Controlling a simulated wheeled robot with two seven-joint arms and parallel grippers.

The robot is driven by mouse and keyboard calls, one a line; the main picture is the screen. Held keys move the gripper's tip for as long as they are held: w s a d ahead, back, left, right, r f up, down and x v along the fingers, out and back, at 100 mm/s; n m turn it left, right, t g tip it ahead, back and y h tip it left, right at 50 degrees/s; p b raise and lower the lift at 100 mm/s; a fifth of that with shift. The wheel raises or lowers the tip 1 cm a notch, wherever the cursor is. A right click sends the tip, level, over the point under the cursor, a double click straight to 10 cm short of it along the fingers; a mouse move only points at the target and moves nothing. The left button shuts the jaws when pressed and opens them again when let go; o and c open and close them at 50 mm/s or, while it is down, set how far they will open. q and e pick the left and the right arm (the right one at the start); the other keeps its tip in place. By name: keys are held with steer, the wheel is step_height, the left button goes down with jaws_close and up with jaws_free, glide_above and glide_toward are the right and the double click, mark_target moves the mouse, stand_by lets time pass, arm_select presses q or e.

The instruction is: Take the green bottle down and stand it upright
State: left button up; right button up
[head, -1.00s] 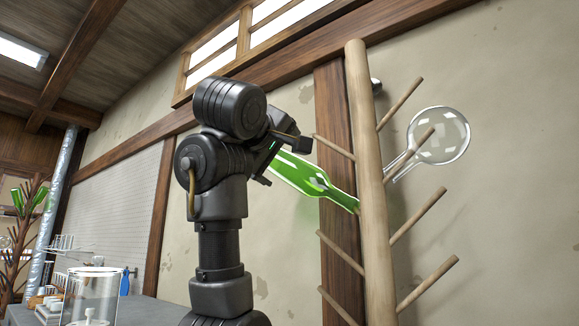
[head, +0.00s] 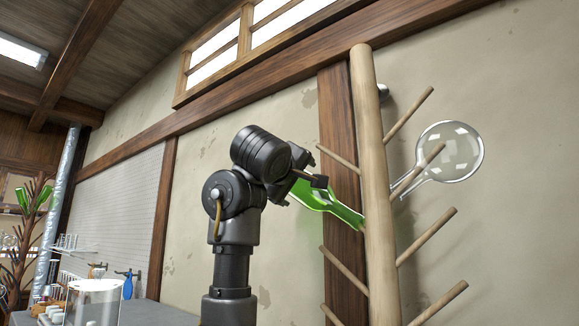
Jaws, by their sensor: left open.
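The green bottle (head: 345,213) hangs tilted on the left side of the wooden peg rack (head: 376,190), its neck end toward the post and its base up to the left. The peg it sits on is hidden. My left gripper (head: 308,190) is open at the base end of the bottle and covers part of it. I cannot tell whether the fingers touch the glass. My right gripper is not in view.
A clear round flask (head: 450,152) hangs on a peg right of the post. Several bare pegs stick out on both sides. A glass vessel (head: 95,303) stands on the bench at lower left. Another rack with green bottles (head: 28,205) is at far left.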

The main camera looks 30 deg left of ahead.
arm_select(q)
steer(key=shift+w+a, duration=0.2)
steer(key=shift+w, duration=0.5)
steer(key=shift+c, duration=0.5)
steer(key=shift+s, duration=0.1)
steer(key=c, duration=1.2)
steer(key=shift+w+a+r+p, duration=0.2)
steer(key=shift+a+r+p, duration=0.85)
steer(key=shift+a, duration=0.15)
steer(key=shift+w+a+r+p, duration=0.2)
steer(key=shift+a+r+p, duration=0.8)
steer(key=shift+a, duration=0.2)
steer(key=shift+c, duration=0.2)
steer(key=a+r+p, duration=0.5)
steer(key=a, duration=0.1)
steer(key=shift+w+r, duration=0.15)
steer(key=shift+w, duration=0.25)
steer(key=shift+a, duration=0.15)
